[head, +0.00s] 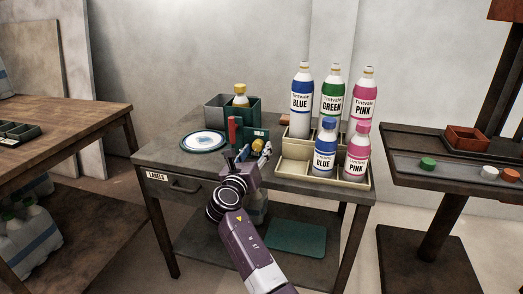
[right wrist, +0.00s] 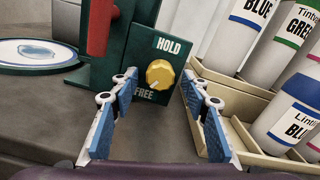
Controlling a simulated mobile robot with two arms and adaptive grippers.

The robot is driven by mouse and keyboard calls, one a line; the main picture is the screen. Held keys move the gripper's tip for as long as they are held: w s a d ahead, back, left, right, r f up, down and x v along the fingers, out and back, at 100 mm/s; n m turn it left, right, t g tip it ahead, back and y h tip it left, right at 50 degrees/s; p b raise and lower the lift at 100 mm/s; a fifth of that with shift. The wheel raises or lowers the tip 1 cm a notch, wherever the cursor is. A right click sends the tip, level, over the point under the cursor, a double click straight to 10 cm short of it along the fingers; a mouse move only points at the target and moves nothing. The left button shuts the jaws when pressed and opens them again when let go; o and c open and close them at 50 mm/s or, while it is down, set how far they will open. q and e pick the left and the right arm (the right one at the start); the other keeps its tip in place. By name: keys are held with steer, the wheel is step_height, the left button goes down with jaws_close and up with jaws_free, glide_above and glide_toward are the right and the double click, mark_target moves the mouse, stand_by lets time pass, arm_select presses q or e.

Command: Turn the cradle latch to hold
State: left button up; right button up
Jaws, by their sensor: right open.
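The cradle latch is a round yellow knob (right wrist: 160,74) on a dark green plate (right wrist: 150,52), with HOLD printed above it and FREE below left. Its small mark seems to point down-left, towards FREE. In the head view the knob (head: 257,145) shows small on the green cradle, just beyond my right gripper (head: 253,157). In the right wrist view my right gripper (right wrist: 163,112) is open, its blue-padded fingers to either side and short of the knob, with nothing between them. My left gripper is not in view.
A red upright part (right wrist: 99,25) stands left of the plate. A blue-and-white round plate (head: 204,142) lies further left. A cream stepped rack (head: 292,168) with several labelled bottles stands close on the right. Bare grey tabletop lies in front of the cradle.

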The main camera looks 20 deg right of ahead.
steer(key=shift+r, duration=0.1)
steer(key=shift+c, duration=0.7)
steer(key=c, duration=1)
